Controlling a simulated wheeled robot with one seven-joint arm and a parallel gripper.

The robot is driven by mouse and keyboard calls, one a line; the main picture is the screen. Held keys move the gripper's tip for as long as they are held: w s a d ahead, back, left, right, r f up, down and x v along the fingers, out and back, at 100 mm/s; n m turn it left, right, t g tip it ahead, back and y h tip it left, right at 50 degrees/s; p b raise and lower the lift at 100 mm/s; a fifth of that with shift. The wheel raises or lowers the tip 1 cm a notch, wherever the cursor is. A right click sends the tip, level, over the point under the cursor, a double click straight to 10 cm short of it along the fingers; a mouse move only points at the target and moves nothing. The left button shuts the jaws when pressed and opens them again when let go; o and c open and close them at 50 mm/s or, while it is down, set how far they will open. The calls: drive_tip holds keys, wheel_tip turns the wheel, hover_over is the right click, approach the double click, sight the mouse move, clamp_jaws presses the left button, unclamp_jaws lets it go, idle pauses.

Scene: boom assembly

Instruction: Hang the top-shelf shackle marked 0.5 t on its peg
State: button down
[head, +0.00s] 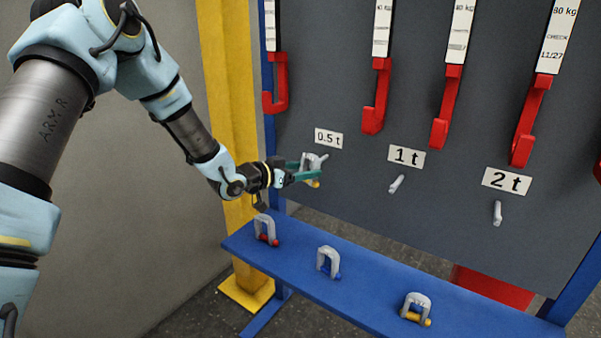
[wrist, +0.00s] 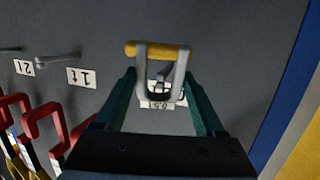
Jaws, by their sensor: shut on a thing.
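My gripper (head: 305,173) is shut on a grey shackle (head: 309,161) with a yellow pin. It holds the shackle in front of the dark board, just below the 0.5 t label (head: 328,138). The 0.5 t peg (head: 322,158) shows right beside the shackle. In the wrist view the shackle (wrist: 141,70) sits between the two green fingers, with its yellow pin (wrist: 158,50) away from the label. A grey peg-like shape shows inside the shackle's opening there. I cannot tell whether the shackle bears on the peg. No mark on the shackle is readable.
A blue shelf (head: 300,268) below carries shackles with a red pin (head: 264,228), a blue pin (head: 328,262) and a yellow pin (head: 417,306). The 1 t peg (head: 396,184) and 2 t peg (head: 497,213) are bare. Red hooks (head: 376,100) hang above. A yellow post (head: 228,100) stands left.

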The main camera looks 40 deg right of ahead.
drive_tip(key=shift+w+d, duration=0.15)
drive_tip(key=shift+d, duration=0.45)
drive_tip(key=shift+w+d, duration=0.15)
drive_tip(key=shift+d, duration=0.45)
drive_tip(key=shift+w+d+f+b, duration=0.2)
drive_tip(key=shift+d+f+b, duration=0.5)
drive_tip(key=shift+f+b, duration=0.15)
unclamp_jaws()
drive_tip(key=shift+f, duration=0.1)
